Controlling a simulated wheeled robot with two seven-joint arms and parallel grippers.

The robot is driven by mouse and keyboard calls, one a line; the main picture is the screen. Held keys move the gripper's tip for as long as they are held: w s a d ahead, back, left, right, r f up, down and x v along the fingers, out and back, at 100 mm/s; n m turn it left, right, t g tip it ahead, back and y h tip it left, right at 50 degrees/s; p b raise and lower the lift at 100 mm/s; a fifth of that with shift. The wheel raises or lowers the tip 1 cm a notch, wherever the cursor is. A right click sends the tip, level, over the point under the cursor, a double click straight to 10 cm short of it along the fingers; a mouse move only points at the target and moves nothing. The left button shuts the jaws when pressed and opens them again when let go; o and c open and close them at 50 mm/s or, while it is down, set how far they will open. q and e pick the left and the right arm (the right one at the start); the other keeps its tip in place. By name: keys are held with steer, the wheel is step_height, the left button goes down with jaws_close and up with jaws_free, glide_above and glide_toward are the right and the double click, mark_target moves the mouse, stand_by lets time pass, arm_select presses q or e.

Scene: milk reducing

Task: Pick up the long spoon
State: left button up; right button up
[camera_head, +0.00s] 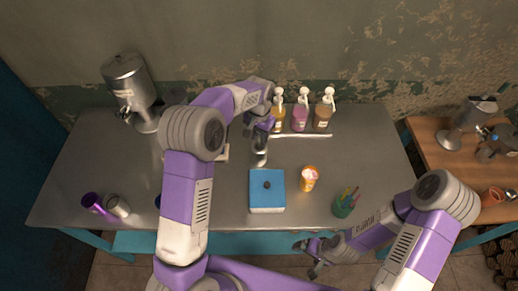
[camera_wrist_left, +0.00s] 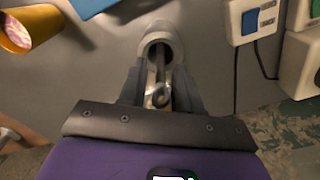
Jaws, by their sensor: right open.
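The long spoon (camera_wrist_left: 160,96) shows in the left wrist view, its end rising from a round grey metal holder (camera_wrist_left: 160,38). In the head view the metal holder (camera_head: 260,157) stands on the table behind the blue box. My left gripper (camera_head: 262,127) is above this holder. In the left wrist view my left gripper (camera_wrist_left: 159,80) has one finger on each side of the spoon; whether they press on it I cannot tell. My right gripper (camera_head: 308,258) is open and empty, in front of the table's front edge.
A blue-topped box (camera_head: 267,192), an orange cup (camera_head: 309,178) and a green cup with sticks (camera_head: 345,203) stand near the front. Pump bottles (camera_head: 300,115) stand behind on a tray. A metal dispenser (camera_head: 130,88) and purple cup (camera_head: 93,202) are left.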

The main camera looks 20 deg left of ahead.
arm_select(q)
jaws_close()
steer(key=shift+r, duration=0.1)
